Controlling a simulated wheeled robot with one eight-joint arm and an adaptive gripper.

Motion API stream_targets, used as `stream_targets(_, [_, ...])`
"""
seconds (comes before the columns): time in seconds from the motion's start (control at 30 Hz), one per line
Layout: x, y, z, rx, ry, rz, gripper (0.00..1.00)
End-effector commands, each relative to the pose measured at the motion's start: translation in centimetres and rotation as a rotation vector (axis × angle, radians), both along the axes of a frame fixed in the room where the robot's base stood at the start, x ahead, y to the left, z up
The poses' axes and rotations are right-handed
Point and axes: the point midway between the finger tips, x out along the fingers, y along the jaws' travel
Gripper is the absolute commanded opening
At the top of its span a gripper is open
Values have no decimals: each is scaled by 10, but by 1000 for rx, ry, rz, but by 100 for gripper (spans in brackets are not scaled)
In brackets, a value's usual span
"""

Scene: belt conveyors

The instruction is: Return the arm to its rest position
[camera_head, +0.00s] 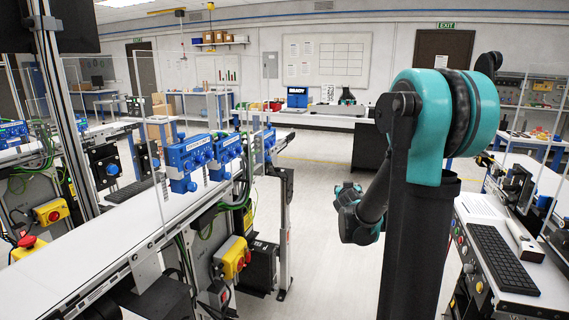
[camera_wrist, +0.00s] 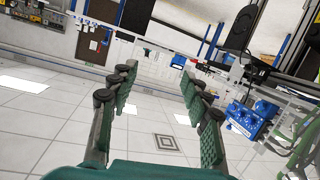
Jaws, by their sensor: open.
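My gripper (camera_wrist: 158,95) shows in the wrist view with its two green-padded fingers spread wide apart and nothing between them. Beyond the fingers there is tiled floor, and the room looks tilted in that view. In the head view my teal and black arm rises at right of centre. Its forearm hangs down and forward over the open floor, and the fingers cannot be made out there.
A white belt conveyor (camera_head: 130,232) with blue sensor boxes (camera_head: 188,157) runs along the left. A blue box also shows at right in the wrist view (camera_wrist: 243,120). A bench with a keyboard (camera_head: 503,260) stands at right. The floor (camera_head: 318,200) between is clear.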

Motion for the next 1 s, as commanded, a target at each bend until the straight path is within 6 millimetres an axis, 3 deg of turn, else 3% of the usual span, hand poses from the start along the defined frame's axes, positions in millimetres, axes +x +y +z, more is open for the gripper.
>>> stream_targets(0.03, [-26, -7, -9, 12, 59, -29, 48])
stream_targets(0.27, [-144, -14, -67, 72, 377, -89, 48])
stream_targets(0.5, [-277, 14, -132, 151, 718, -12, 48])
stream_targets(0.6, [-319, 29, -151, 177, 820, 40, 48])
stream_targets(0.7, [-347, 40, -162, 196, 887, 82, 48])
stream_targets(0.8, [-361, 46, -168, 206, 921, 106, 48])
stream_targets(1.0, [-364, 48, -169, 208, 931, 114, 48])
